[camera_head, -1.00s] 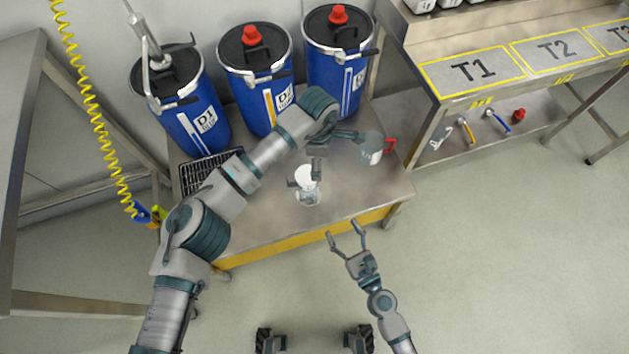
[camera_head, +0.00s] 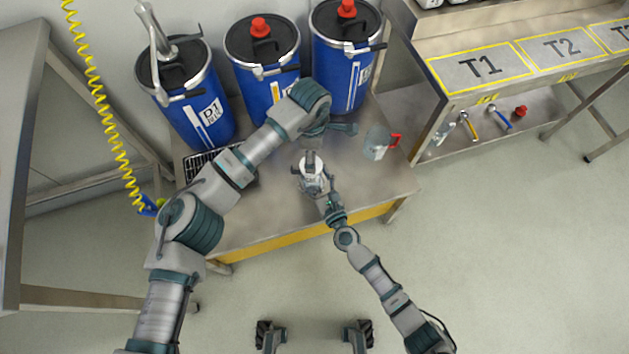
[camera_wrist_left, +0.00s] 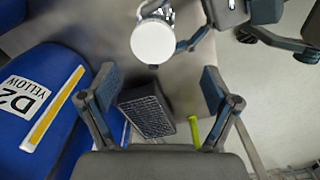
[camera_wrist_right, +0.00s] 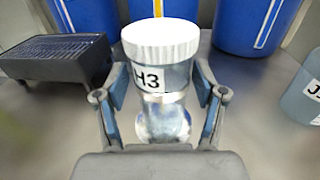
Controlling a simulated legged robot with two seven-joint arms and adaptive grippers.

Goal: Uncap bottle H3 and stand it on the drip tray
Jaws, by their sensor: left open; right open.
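Bottle H3 (camera_wrist_right: 160,85) is clear, with a black H3 label and a wide white ribbed cap (camera_wrist_right: 160,40). It stands upright on the steel table, cap on. My right gripper (camera_wrist_right: 155,90) is open, with its fingers on either side of the bottle; I cannot tell if they touch it. My left gripper (camera_wrist_left: 160,80) is open and empty above the bottle. The white cap (camera_wrist_left: 154,42) shows beyond its fingertips in the left wrist view. The black grated drip tray (camera_wrist_right: 58,55) is left of the bottle; in the head view (camera_head: 200,163) my left arm partly hides it.
Blue drums (camera_head: 262,60) stand behind, one with a pump (camera_head: 160,40). A clear jug with a red handle (camera_head: 378,143) stands right of the bottle. A bench marked T1 and T2 (camera_head: 480,68) is at the right, with tools on its lower shelf. The table's front right is clear.

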